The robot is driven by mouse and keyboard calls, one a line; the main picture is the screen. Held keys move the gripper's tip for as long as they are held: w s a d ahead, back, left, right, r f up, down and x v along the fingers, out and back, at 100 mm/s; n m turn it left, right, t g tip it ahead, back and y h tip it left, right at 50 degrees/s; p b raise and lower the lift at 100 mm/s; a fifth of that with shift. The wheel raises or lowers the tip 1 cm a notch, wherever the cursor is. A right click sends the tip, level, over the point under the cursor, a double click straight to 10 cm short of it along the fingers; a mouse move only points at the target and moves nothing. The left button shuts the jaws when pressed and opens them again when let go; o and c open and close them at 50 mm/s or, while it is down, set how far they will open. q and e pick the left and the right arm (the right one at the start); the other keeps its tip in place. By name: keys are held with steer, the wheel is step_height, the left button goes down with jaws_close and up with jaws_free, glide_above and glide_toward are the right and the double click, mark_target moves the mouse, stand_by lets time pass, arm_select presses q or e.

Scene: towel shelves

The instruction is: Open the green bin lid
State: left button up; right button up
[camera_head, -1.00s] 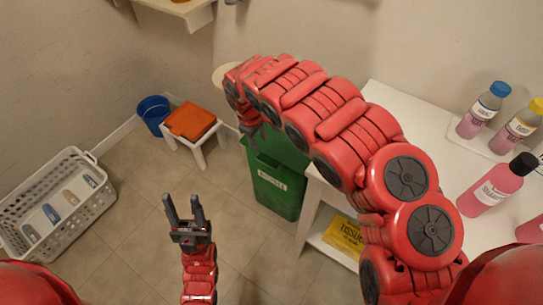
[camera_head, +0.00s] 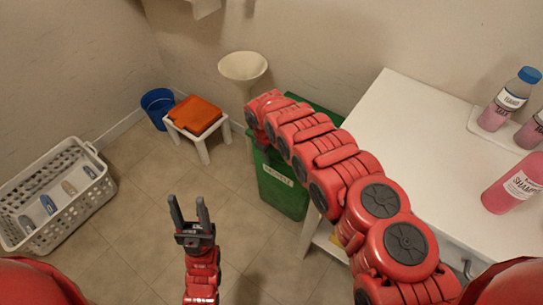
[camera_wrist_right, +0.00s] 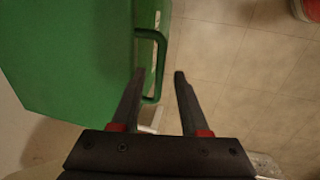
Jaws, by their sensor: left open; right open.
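The green bin (camera_head: 279,188) stands on the floor beside the white table, with a pale label on its front. My right arm covers part of its top in the head view. In the right wrist view the green lid (camera_wrist_right: 70,60) fills the upper left, with a loop handle (camera_wrist_right: 163,60) on its edge. My right gripper (camera_wrist_right: 159,73) is open; the handle's outer bar appears between its two fingers, not visibly clamped. The lid looks closed. My left gripper (camera_head: 188,205) is open and empty, pointing up over the floor, away from the bin.
The white table (camera_head: 400,125) with pink bottles (camera_head: 515,184) is right of the bin. A white pedestal bowl (camera_head: 242,67) stands behind it. An orange-topped stool (camera_head: 195,116), blue bucket (camera_head: 157,104) and white basket (camera_head: 58,188) are left. Floor between is clear.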

steer(key=shift+w+d+f, duration=0.1)
steer(key=shift+f, duration=0.35)
jaws_close()
stand_by(1.2)
